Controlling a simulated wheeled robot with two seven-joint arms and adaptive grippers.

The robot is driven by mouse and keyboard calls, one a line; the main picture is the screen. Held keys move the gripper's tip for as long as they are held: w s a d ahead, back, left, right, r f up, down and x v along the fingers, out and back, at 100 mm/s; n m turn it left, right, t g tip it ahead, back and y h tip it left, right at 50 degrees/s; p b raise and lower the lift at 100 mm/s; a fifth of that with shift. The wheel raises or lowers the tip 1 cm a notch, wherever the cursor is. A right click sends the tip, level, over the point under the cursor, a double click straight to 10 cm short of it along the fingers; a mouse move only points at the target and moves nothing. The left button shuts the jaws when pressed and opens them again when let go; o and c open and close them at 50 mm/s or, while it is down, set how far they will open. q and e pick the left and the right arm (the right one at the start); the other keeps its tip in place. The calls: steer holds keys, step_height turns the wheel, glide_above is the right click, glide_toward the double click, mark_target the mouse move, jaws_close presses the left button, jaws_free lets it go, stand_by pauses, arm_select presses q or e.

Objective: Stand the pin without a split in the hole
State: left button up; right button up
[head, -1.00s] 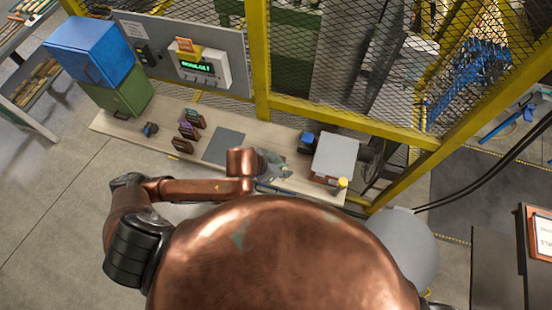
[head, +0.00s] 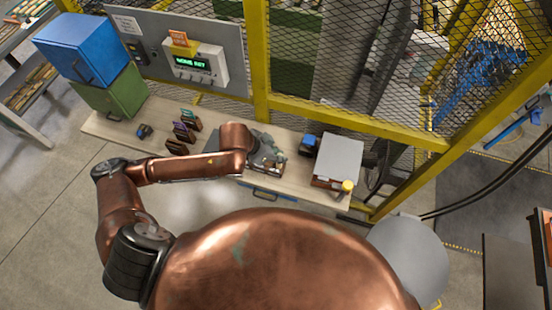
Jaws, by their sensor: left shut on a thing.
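My left gripper (head: 266,153) is over the middle of the bench (head: 115,127), at the end of my copper arm coming from the left. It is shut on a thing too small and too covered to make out. A small light block or holder (head: 268,166) shows just under the gripper; whether they touch I cannot tell. I cannot pick out the pin, its split or any hole for certain. My right gripper is out of view.
Small coloured racks (head: 184,133) and a small dark blue item (head: 145,131) stand on the bench's left. A blue box (head: 80,48) sits on a green one (head: 118,97). A white-topped box (head: 338,158) stands right, beside a blue item (head: 309,143). Yellow-framed mesh (head: 345,120) runs behind.

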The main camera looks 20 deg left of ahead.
arm_select(q)
steer(key=w+f, duration=0.1)
steer(key=f, duration=0.1)
steer(key=w+a+f, duration=0.1)
steer(key=f, duration=0.2)
steer(key=w+a+f+p, duration=0.1)
steer(key=f, duration=0.2)
steer(key=shift+w, duration=0.15)
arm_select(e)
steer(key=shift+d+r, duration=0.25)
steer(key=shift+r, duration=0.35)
arm_select(q)
steer(key=shift+f, duration=0.2)
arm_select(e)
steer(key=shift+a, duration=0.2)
arm_select(q)
steer(key=shift+f, duration=0.35)
steer(key=o, duration=0.6)
steer(key=shift+o, duration=1.3)
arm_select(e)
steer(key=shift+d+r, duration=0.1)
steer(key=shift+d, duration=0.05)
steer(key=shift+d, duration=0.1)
